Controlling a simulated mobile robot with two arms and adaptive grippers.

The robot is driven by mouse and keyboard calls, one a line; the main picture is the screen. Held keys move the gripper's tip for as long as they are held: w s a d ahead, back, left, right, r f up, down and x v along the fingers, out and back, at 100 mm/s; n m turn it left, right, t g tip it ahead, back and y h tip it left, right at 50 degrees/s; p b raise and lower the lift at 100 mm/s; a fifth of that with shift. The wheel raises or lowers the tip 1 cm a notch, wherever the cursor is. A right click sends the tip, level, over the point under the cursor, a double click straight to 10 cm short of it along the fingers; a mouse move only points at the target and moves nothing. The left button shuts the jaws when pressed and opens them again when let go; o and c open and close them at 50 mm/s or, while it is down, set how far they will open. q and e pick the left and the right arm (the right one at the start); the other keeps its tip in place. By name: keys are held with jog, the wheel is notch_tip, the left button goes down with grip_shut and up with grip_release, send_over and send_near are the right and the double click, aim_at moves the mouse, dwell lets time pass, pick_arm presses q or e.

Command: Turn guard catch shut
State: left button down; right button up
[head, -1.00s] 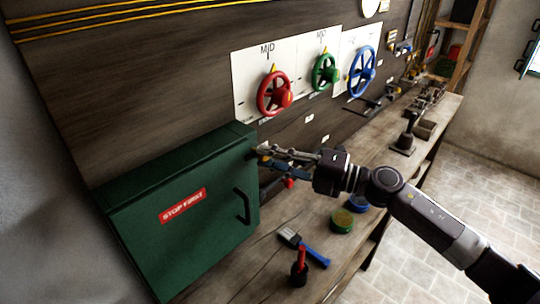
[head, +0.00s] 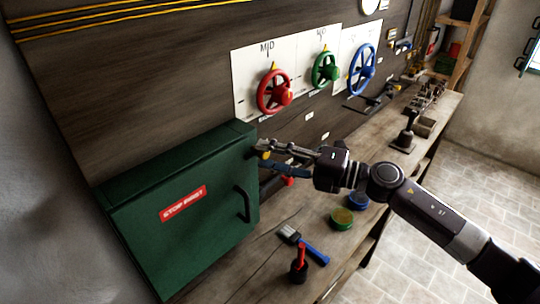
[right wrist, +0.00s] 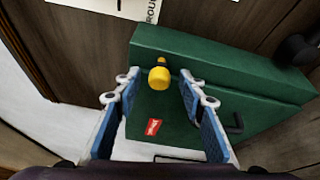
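The guard is a green box (head: 170,225) with a red "STOP FIRST" label and a dark handle on its front; its door looks shut. A yellow knob (right wrist: 159,78), which looks like the catch, sits at the box's upper edge. It also shows in the head view (head: 265,155), partly hidden by my fingers. My right gripper (head: 272,156) is at the box's upper right corner. In the right wrist view its two blue-padded fingers (right wrist: 158,92) are spread, with the knob between their tips and visible gaps on both sides. My left gripper is not in view.
Red (head: 274,92), green (head: 326,70) and blue (head: 362,69) handwheels are on the wall behind. Open floor lies right.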

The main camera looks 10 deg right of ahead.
jog(key=shift+d, duration=0.15)
jog(key=v, duration=1.1)
jog(key=shift+s+d, duration=0.2)
jog(key=shift+s, duration=0.1)
